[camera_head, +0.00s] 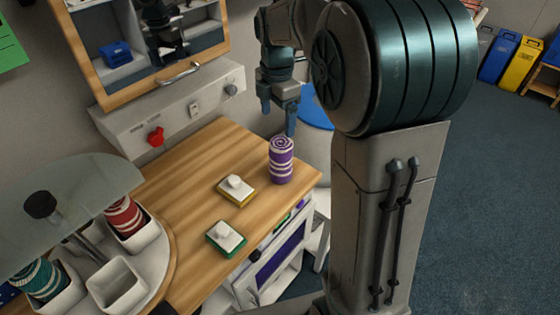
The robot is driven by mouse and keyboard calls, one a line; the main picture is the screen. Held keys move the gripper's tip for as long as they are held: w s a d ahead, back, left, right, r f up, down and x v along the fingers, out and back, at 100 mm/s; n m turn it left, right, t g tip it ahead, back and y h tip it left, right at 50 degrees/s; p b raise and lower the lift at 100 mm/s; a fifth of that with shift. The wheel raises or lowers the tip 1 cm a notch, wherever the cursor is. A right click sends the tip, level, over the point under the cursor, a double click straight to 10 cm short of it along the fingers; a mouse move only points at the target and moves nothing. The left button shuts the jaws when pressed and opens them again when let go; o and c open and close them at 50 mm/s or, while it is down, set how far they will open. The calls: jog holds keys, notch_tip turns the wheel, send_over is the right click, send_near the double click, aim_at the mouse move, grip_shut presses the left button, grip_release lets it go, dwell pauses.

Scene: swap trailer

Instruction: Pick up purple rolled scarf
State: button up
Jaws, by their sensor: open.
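The purple rolled scarf (281,162) stands upright near the right end of the wooden counter (190,180). It is purple with white stripes and a spiral on its top. My gripper (279,128) points down behind and above the scarf, its fingers near the scarf's top. Its jaws are open and hold nothing. The picture does not show whether the fingertips touch the scarf.
A yellow-edged block (236,190) and a green-edged block (226,238) lie on the counter. At left, a round stand holds white cups with a red roll (124,215) and a teal roll (38,279). A mirror cabinet and a panel with a red knob (156,137) stand behind.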

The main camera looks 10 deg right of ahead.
aim_at(278, 141)
notch_tip(278, 141, down, 8)
jog(key=shift+f, duration=0.25)
jog(key=shift+s+d+f+p, duration=0.1)
jog(key=shift+d+f+p, duration=0.1)
jog(key=shift+f, duration=0.7)
jog(key=shift+d+f+p, duration=0.1)
jog(key=shift+f+p, duration=0.1)
jog(key=shift+f, duration=0.75)
jog(key=shift+s+d+f+p, duration=0.1)
jog(key=shift+f+p, duration=0.1)
jog(key=shift+f, duration=0.7)
jog(key=c, duration=1.1)
